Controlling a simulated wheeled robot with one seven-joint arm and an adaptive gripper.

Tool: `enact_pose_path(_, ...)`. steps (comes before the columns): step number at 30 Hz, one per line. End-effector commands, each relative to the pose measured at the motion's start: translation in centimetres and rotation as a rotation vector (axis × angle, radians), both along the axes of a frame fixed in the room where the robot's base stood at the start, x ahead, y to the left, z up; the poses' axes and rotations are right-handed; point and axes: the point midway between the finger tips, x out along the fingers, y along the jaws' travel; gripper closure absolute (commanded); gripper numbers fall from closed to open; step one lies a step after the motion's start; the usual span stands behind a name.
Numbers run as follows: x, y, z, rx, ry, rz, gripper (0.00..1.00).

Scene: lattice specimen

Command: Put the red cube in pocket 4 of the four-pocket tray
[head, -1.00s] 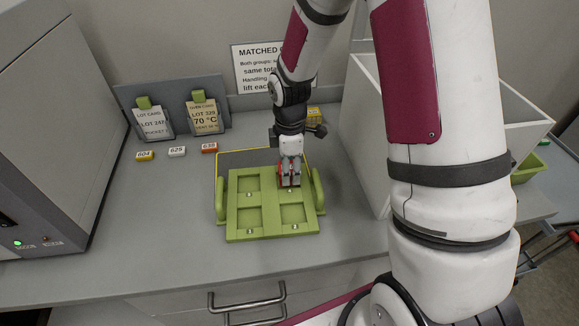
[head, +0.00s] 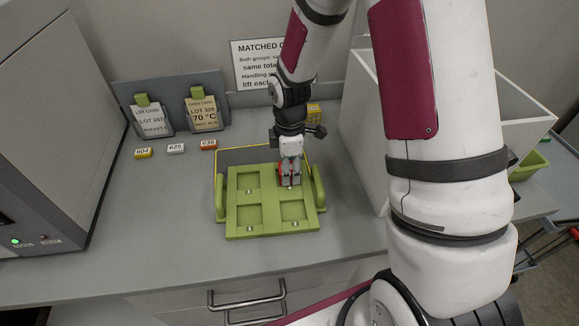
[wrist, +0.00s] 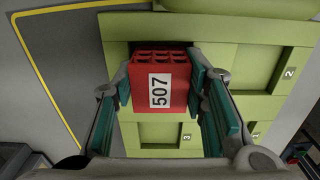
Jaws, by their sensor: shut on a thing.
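My gripper (wrist: 165,88) is shut on the red cube (wrist: 172,75), which bears the label 507 and has a grid-like face. In the head view my gripper (head: 289,180) is over the back right pocket of the green four-pocket tray (head: 270,205). The cube shows there only as red (head: 281,172) beside a finger. Whether it touches the pocket floor I cannot tell. In the wrist view, tag 2 (wrist: 289,73) marks the front right pocket and tag 3 (wrist: 186,137) the back left one. The tag of the pocket under the cube is not readable.
The tray has raised handles on its left (head: 220,194) and right (head: 319,188). Small blocks labelled 604 (head: 143,153), 629 (head: 176,148) and 638 (head: 208,145) lie behind left, before a card stand (head: 163,92). A white bin (head: 365,130) stands right. The counter left of the tray is clear.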

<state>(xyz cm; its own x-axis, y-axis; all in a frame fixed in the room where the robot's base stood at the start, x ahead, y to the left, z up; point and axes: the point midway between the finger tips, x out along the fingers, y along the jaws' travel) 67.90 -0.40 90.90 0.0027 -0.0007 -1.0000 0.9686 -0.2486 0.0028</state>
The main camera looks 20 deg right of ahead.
Motion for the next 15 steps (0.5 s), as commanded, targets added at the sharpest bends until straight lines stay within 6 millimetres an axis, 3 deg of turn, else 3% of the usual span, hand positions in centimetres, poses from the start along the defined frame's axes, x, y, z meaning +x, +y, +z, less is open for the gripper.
enact_pose_path(9,-0.01,0.0,-0.06,0.0,0.0,0.0,0.85)
enact_pose_path(10,-0.01,0.0,-0.06,0.0,0.0,0.0,0.54)
enact_pose_path(12,-0.01,0.0,-0.06,0.0,0.0,0.0,0.38)
enact_pose_path(15,-0.01,0.0,-0.06,0.0,0.0,0.0,0.37)
